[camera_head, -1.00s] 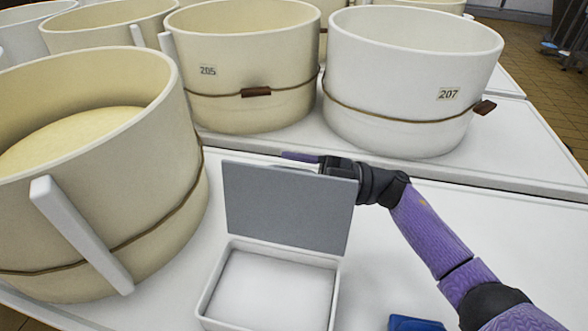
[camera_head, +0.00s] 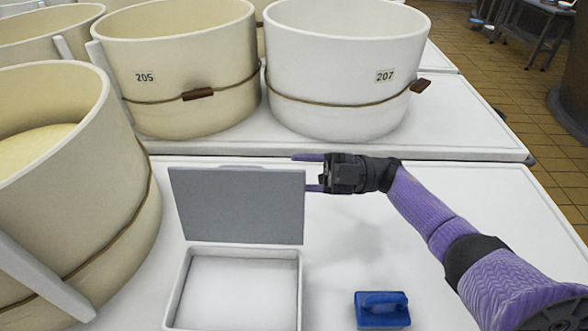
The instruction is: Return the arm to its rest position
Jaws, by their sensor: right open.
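My right arm comes in from the lower right, purple with black joints. My right gripper (camera_head: 308,172) is open and empty, its two purple fingers pointing left. It is at the upper right edge of the box's raised grey lid (camera_head: 238,207), and the lower finger is partly hidden near that edge. I cannot tell whether it touches the lid. The white box (camera_head: 299,285) stands open on the white table, and its inside looks empty. My left gripper is not in view.
A blue brush-like block (camera_head: 382,309) lies right of the box. A cream vat (camera_head: 115,215) stands at the left. Vat 205 (camera_head: 190,75) and white vat 207 (camera_head: 345,65) stand behind. The table (camera_head: 500,215) is clear right of my arm.

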